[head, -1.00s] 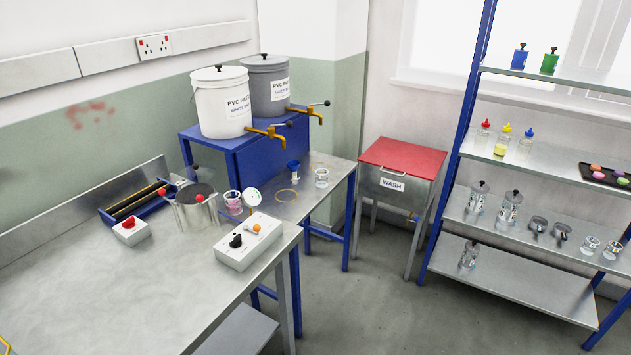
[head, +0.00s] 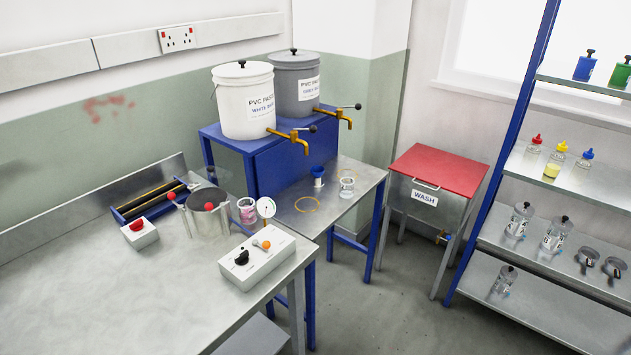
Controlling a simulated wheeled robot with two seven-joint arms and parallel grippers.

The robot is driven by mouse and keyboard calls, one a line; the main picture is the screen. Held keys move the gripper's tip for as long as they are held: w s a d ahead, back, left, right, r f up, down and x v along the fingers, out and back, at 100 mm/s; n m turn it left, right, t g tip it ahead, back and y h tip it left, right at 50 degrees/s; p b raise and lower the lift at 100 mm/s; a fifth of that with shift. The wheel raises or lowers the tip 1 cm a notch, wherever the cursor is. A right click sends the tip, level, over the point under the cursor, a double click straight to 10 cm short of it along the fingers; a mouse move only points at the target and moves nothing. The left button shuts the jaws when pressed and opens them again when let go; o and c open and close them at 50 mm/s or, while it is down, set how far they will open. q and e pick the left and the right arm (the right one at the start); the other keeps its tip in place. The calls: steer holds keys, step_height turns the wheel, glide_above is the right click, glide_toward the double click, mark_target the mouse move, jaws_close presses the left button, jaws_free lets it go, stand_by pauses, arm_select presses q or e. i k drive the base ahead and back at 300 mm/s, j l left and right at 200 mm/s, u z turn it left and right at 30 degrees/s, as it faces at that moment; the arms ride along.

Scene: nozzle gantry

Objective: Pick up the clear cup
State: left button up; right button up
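A clear cup (head: 346,187) stands upright on the small steel-topped stand, near its right edge, to the right of a blue funnel-shaped piece. A second clear cup with pink contents (head: 247,210) stands on the bench beside a round dial gauge. Neither of my grippers shows in the head view, and nothing is seen touching either cup.
White and grey PVC paste buckets (head: 244,102) with brass taps sit on a blue stand. A steel pot (head: 208,213) and a control box (head: 257,257) are on the bench. A red-lidded wash bin (head: 430,180) and a shelf rack stand right. Floor between is clear.

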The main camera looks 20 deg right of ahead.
mark_target(346, 183)
steer(key=i+l+u, duration=0.1)
steer(key=l, duration=0.25)
steer(key=i+l, duration=0.2)
steer(key=l, duration=0.15)
steer(key=i+l+u, duration=0.15)
steer(key=l, duration=0.25)
steer(key=i+l+u, duration=0.1)
steer(key=l, duration=0.25)
steer(key=i+l+u, duration=0.1)
steer(key=l, duration=0.3)
steer(key=i+l, duration=0.1)
steer(key=l, duration=0.3)
steer(key=u, duration=0.05)
